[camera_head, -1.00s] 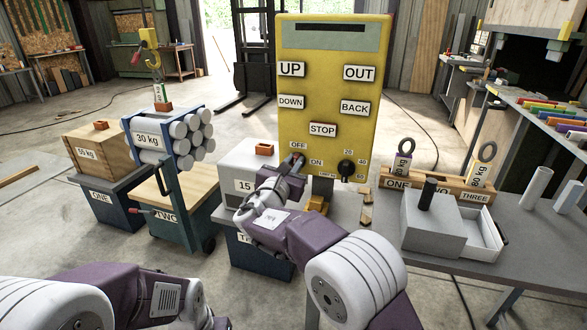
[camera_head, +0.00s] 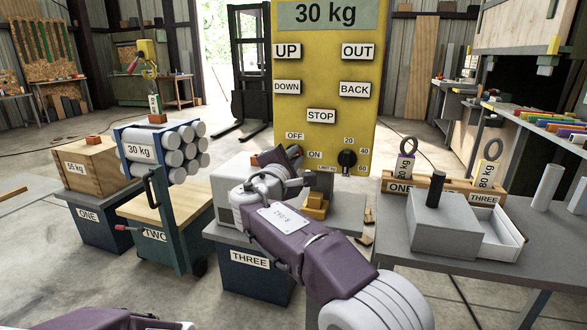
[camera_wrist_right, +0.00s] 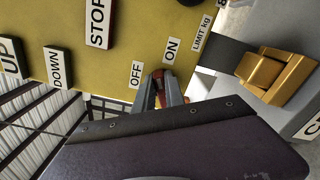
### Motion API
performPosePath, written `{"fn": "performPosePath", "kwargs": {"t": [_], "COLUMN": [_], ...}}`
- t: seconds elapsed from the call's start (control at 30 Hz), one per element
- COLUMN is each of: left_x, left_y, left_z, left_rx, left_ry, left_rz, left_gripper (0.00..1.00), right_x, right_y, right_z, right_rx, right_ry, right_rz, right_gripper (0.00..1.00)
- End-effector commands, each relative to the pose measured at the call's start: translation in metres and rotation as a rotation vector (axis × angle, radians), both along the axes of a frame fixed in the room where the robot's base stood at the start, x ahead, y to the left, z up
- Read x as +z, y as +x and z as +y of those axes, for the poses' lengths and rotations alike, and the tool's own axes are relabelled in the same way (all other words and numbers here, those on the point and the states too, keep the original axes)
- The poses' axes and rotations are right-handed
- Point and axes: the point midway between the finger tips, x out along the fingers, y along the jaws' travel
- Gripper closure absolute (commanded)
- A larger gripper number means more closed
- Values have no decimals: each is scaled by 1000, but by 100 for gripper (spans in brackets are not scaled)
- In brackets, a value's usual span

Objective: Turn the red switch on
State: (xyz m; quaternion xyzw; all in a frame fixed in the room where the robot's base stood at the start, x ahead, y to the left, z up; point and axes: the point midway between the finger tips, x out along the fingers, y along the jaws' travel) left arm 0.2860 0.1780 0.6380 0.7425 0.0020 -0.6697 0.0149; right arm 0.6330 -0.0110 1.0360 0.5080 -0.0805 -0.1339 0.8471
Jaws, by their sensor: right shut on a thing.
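The yellow control panel (camera_head: 345,100) stands ahead, with OFF and ON labels low on its left side. Its display (camera_head: 325,13) reads "30 kg". My right gripper (camera_head: 286,156) is at these labels and hides most of the red switch in the head view. In the right wrist view, the red switch (camera_wrist_right: 158,74) shows between the fingertips of my right gripper (camera_wrist_right: 160,88), next to the ON and OFF labels. The fingers are closed on it. Only a link of my left arm shows at the bottom left; its gripper is out of view.
A black dial (camera_head: 347,158) sits right of the switch. A yellow block (camera_head: 315,205) lies on the grey surface below the panel. Carts and boxes stand at left. A grey table (camera_head: 410,262) at right holds a box with a drawer (camera_head: 499,240).

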Motion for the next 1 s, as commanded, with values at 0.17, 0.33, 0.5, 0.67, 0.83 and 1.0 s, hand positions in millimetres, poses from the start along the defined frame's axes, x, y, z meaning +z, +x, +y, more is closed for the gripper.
{"fn": "performPosePath", "kwargs": {"t": [0.17,0.33,0.5,0.67,0.83,1.0], "left_x": [-22,-34,-42,-46,-49,-49], "left_y": [0,0,0,0,0,0], "left_z": [0,0,0,0,0,0], "left_rx": [0,0,0,0,0,0], "left_ry": [0,0,0,0,0,0], "left_rz": [0,0,0,0,0,0], "left_gripper": [42,42,42,42,42,42], "right_x": [-8,-9,-9,-9,-9,-9], "right_y": [0,0,0,0,0,0], "right_z": [-1,-1,-1,-1,-1,-1], "right_rx": [0,-1,-1,-1,-1,-2], "right_ry": [149,273,368,430,467,481], "right_rz": [-47,-87,-117,-137,-149,-152], "right_gripper": [100,100,100,100,100,100]}}
